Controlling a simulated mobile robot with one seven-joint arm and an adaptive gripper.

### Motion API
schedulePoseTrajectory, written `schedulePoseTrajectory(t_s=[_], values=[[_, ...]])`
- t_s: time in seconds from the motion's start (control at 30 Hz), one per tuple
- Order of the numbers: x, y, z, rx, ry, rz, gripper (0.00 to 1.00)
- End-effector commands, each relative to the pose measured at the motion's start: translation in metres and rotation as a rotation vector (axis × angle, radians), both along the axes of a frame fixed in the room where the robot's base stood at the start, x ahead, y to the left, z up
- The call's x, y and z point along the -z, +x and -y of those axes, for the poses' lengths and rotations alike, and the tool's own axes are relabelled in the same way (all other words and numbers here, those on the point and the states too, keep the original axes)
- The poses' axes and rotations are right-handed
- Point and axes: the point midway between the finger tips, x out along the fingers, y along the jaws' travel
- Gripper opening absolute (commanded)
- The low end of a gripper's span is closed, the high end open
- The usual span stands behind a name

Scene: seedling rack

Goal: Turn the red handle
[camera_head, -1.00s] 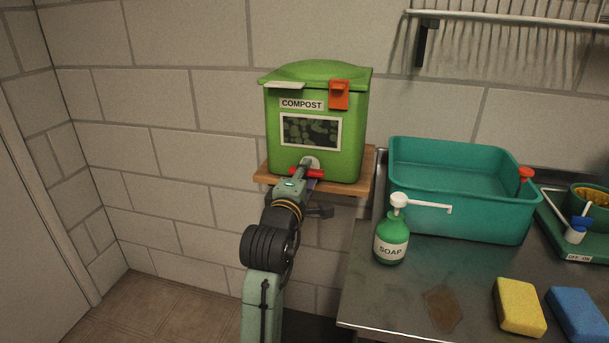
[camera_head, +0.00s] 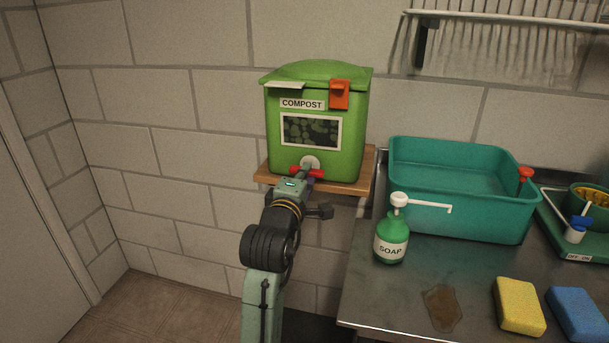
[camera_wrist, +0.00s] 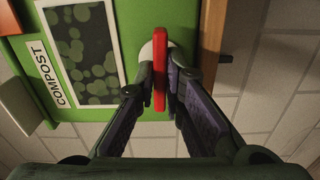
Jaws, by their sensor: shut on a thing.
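The red handle (camera_head: 296,170) sits low on the front of the green compost bin (camera_head: 342,147), on a pale round fitting (camera_head: 311,162). It lies about level in the head view, with its ends showing on both sides of my gripper. In the wrist view the red handle (camera_wrist: 160,70) runs up and down between the two fingers. My gripper (camera_wrist: 160,82) is shut on the handle, with a finger on each side. In the head view my gripper (camera_head: 305,172) reaches the bin's front from below and hides the handle's middle.
The bin stands on a wooden shelf (camera_head: 361,187) against the block wall. To the right, a steel counter (camera_head: 400,300) holds a green soap bottle (camera_head: 391,240), a teal basin (camera_head: 440,215), a yellow sponge (camera_head: 520,306) and a blue sponge (camera_head: 577,314). Left of my arm is free.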

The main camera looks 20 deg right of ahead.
Motion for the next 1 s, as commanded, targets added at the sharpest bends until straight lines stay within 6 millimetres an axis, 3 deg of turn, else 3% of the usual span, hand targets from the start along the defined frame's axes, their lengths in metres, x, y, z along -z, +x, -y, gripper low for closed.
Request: schedulePoseTrajectory(t_s=[0.27,1.0], values=[[-0.0026,0.0013,-0.0001,-0.003,0.138,0.099,0.0],[-0.0027,0.0015,-0.0001,-0.005,0.717,0.493,0.0]])
